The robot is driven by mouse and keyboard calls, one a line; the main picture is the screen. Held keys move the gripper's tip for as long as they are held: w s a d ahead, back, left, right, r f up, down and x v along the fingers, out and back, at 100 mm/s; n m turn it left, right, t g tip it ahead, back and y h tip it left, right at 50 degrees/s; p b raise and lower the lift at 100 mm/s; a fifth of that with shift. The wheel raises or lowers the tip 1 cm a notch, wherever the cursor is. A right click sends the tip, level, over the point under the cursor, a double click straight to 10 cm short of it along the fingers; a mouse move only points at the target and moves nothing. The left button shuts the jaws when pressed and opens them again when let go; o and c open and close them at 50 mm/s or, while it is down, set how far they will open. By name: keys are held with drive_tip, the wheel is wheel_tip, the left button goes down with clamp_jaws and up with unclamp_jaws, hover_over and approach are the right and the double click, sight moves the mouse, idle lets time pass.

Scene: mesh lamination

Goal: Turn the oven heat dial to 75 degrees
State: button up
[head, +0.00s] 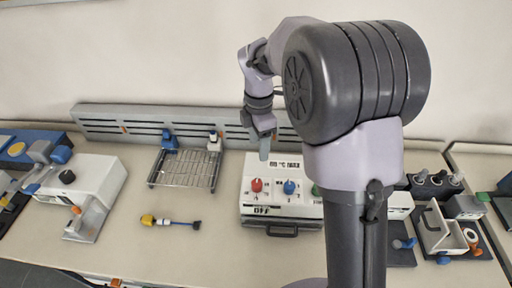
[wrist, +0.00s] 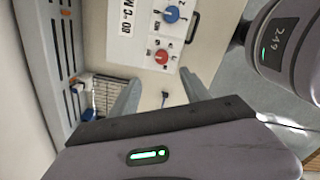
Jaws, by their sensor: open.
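Which dial sets the heat cannot be read surely. In the wrist view the red dial (wrist: 162,56) and blue dial (wrist: 171,14) show on the white panel (wrist: 140,40), with "80 °C" lettering. My gripper (head: 264,152) is above the oven's back edge, empty and apart from the dials. Its fingers are spread in the wrist view (wrist: 160,92).
A wire rack (head: 187,169) stands left of the oven, and a yellow-ended tool (head: 160,221) lies in front of it. A white machine (head: 85,185) is further left. A slotted grey rail (head: 150,122) runs along the back. The bench left of the oven is mostly clear.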

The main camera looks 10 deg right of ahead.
sight(257, 183)
drive_tip(key=f+b, duration=0.1)
drive_tip(key=f, duration=0.4)
drive_tip(key=f+b, duration=0.2)
drive_tip(key=f, duration=0.4)
drive_tip(key=f+b, duration=0.1)
drive_tip(key=f, duration=0.5)
drive_tip(key=shift+s+a+b, duration=0.2)
drive_tip(key=shift+a+b, duration=0.05)
drive_tip(key=shift+b, duration=0.05)
drive_tip(key=shift+r, duration=0.1)
drive_tip(key=shift+c, duration=0.3)
clamp_jaws()
